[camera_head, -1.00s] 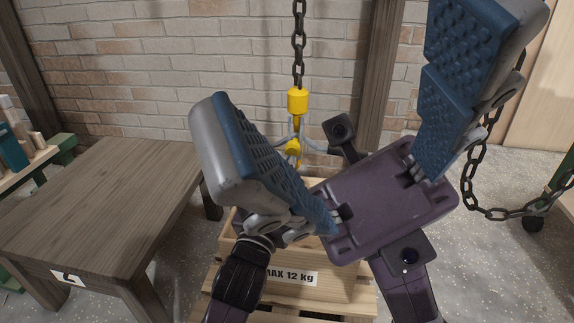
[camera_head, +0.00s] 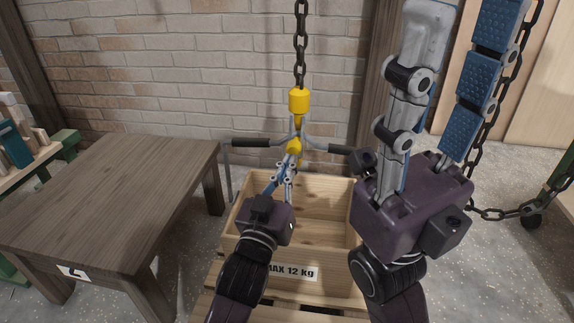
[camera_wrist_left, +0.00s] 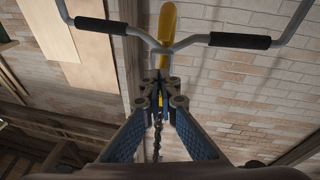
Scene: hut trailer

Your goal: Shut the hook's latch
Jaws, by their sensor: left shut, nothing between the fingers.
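The yellow hook (camera_head: 294,147) hangs from a chain under a yellow block (camera_head: 299,101). A grey lifting bar with black grips (camera_head: 250,142) meets it at the hook. The latch is too small to make out, so I cannot tell whether it is open. My left gripper (camera_head: 292,160) is shut and empty, its fingertips just below and in front of the hook; I cannot tell if they touch. In the left wrist view the hook (camera_wrist_left: 168,22) is beyond the closed fingertips (camera_wrist_left: 159,96). My right gripper (camera_head: 465,12) points up at the right, fingers apart and empty.
An open wooden crate (camera_head: 297,272) marked MAX 12 kg stands on a pallet below the hook. A wooden table (camera_head: 105,190) is at the left. A loose chain (camera_head: 500,214) hangs at the right, behind my right gripper. A brick wall (camera_head: 190,70) closes the back.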

